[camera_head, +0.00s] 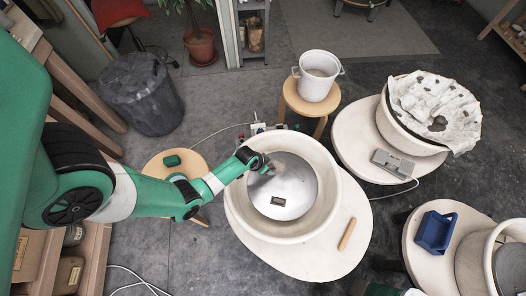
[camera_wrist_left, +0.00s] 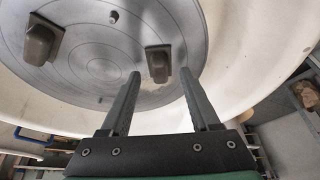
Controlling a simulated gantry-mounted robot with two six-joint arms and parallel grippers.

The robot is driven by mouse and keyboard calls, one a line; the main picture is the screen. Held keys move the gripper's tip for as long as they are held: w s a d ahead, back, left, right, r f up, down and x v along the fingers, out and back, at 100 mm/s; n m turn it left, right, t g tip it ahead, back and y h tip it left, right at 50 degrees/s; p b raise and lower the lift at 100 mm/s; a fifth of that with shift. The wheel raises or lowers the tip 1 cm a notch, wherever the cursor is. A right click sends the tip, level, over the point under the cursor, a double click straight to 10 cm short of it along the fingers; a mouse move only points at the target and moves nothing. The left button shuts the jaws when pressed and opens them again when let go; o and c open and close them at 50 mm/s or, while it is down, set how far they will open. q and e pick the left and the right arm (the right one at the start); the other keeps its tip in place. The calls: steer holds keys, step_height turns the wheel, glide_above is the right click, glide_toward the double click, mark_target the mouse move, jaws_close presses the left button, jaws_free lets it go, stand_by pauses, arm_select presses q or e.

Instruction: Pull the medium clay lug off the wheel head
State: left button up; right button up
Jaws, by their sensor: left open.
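The round grey wheel head (camera_head: 301,180) sits inside a cream splash pan (camera_head: 325,208). One small dark lug (camera_head: 278,201) shows on its near part in the head view. The left wrist view shows two grey-brown lugs on the wheel head: one lug at the upper left (camera_wrist_left: 42,40) and one lug near the middle (camera_wrist_left: 158,63). I cannot tell which is the medium one. My left gripper (camera_wrist_left: 160,76) is open and empty, its fingertips on either side of the middle lug's image, apparently short of it. My right gripper is not in view.
A wooden tool (camera_head: 347,234) lies on the cream table right of the pan. A white bucket (camera_head: 318,75) stands on a stool behind. A green block (camera_head: 172,160) sits on a stool at left. A cloth-covered basin (camera_head: 435,108) stands at back right.

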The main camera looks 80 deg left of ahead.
arm_select(q)
steer(key=shift+w+a+f, duration=0.15)
steer(key=shift+w+f, duration=0.15)
steer(key=shift+f, duration=0.35)
jaws_close()
stand_by(2.0)
